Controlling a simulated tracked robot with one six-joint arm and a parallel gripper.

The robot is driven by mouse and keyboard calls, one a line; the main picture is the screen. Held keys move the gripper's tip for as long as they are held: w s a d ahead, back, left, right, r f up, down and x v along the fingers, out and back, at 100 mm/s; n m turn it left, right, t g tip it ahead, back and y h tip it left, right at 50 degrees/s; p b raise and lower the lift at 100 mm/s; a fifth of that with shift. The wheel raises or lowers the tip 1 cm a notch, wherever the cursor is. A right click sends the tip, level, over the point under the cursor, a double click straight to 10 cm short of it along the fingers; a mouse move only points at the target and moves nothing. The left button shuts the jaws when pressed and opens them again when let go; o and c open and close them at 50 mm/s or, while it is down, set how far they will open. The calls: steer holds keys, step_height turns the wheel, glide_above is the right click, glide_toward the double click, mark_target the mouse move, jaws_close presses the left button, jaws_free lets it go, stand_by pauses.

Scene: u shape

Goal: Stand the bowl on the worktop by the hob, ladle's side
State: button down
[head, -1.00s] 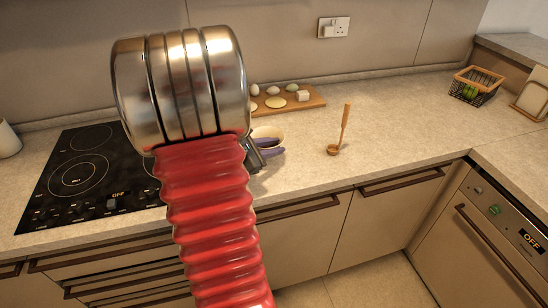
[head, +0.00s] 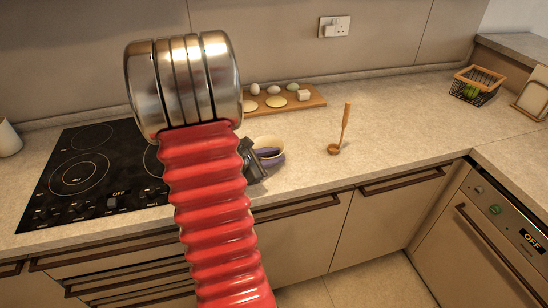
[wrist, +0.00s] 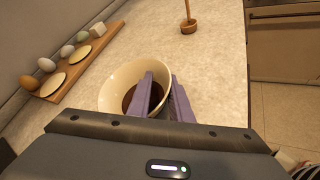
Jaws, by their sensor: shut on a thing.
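The cream bowl (wrist: 124,84), with something brown inside, is gripped at its rim by my gripper (wrist: 163,92). One purple finger is inside the bowl and the other is outside. In the head view the bowl (head: 268,143) and the gripper (head: 270,156) show partly behind my red arm, over the worktop (head: 300,168) right of the hob (head: 82,177). Whether the bowl touches the worktop cannot be told. The wooden ladle (head: 345,125) stands upright on the worktop to the right of the bowl; it also shows in the wrist view (wrist: 188,22).
A wooden board (head: 308,100) with eggs and pale round pieces lies behind the bowl, along the wall. A wire basket (head: 474,88) stands in the far right corner. The worktop between bowl and ladle is clear. The front edge runs close by.

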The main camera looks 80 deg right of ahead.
steer(key=c, duration=1.6)
jaws_free()
steer(key=shift+o, duration=0.2)
steer(key=shift+a, duration=0.1)
steer(key=v, duration=1.2)
steer(key=shift+w+a+r, duration=0.1)
steer(key=shift+w, duration=0.05)
steer(key=w+a+r+m+t+y, duration=0.2)
steer(key=w+a+r+t+y, duration=0.1)
steer(key=a, duration=1.1)
steer(key=w+a+r+m+t+y, duration=0.2)
steer(key=w+a+r+t+y, duration=0.1)
steer(key=a, duration=1.2)
steer(key=w+a+r+m+t+y, duration=0.2)
steer(key=w+a+t+y, duration=0.3)
steer(key=a, duration=0.9)
steer(key=shift+w+a+r+t, duration=0.4)
steer(key=shift+w+r+t, duration=0.2)
steer(key=shift+w, duration=0.1)
